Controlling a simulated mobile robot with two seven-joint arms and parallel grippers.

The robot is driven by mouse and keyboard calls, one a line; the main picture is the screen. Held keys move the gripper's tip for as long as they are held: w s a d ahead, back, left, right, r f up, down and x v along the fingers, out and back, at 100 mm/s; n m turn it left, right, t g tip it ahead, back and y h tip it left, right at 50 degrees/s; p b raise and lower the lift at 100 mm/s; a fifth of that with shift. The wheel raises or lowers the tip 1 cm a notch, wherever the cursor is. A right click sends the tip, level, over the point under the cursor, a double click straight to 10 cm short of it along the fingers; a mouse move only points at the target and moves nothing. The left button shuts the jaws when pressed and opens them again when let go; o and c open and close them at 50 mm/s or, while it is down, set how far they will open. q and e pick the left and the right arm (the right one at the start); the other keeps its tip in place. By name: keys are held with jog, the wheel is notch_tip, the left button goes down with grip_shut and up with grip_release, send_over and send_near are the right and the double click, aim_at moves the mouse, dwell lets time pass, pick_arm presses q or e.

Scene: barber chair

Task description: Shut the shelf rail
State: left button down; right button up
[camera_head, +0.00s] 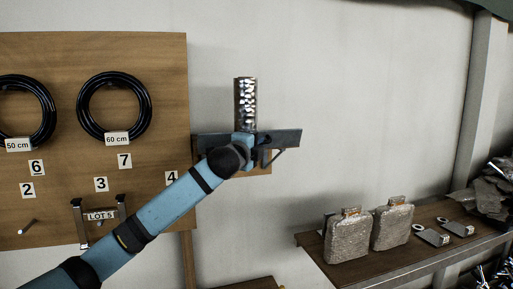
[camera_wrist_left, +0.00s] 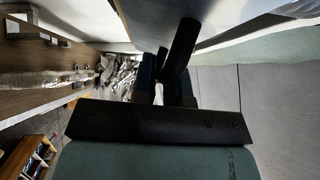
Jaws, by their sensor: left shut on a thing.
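A dark flat bar, which I take to be the shelf rail (camera_head: 285,138), runs across the wall just right of the wooden board. My left gripper (camera_head: 248,150) is at its middle, and my wrist hides part of the contact. In the left wrist view the two fingers (camera_wrist_left: 167,82) are close together on a dark rod (camera_wrist_left: 181,45), which I take to be part of the rail. A small wooden piece (camera_head: 262,166) shows behind and below the bar. My right gripper is in neither view.
A shiny ridged cylinder (camera_head: 246,102) stands upright just above the bar. The wooden board (camera_head: 150,55) with black hose coils (camera_head: 114,78) and number labels is at left. A shelf (camera_head: 350,275) with two wrapped bundles (camera_head: 347,238) is at lower right. The wall between is clear.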

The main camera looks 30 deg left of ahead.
pick_arm(q)
jog(key=shift+w+a+r+n+g, duration=0.15)
jog(key=shift+a+r+n+g, duration=0.1)
jog(key=shift+r+n+g, duration=0.25)
jog(key=shift+w+a+r+n+g, duration=0.15)
jog(key=shift+a+r+n+g, duration=0.1)
jog(key=shift+n+g, duration=0.3)
jog(key=shift+w+r+n+g, duration=0.1)
jog(key=shift+n+g, duration=0.15)
jog(key=shift+n, duration=0.1)
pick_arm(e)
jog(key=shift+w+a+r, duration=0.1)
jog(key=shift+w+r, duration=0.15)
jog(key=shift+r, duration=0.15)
pick_arm(q)
jog(key=shift+a, duration=0.1)
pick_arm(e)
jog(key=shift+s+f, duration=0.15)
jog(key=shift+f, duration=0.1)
pick_arm(q)
jog(key=c, duration=1.2)
grip_release()
jog(key=shift+o, duration=0.2)
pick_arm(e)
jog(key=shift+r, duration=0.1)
